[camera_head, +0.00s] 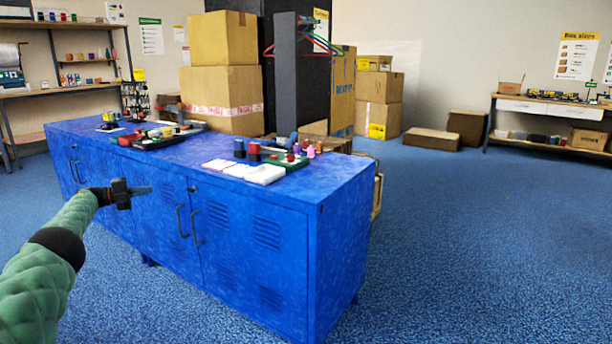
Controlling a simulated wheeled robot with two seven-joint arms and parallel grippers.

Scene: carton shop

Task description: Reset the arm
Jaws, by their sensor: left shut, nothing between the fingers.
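My left arm (45,265) comes in from the lower left in a green sleeve with black joints. My left gripper (148,190) is dark and shut, with nothing between its fingers. It shows in front of the blue cabinet's doors, below the level of the cabinet top. I cannot tell how close it is to the doors. My right gripper is not in view.
A long blue cabinet (265,240) fills the middle. Its top carries white pads (264,174), small coloured items and dark trays (160,138). Cardboard boxes (226,92) stand behind it. A bench (545,108) stands at the right. The blue floor (480,250) at right is clear.

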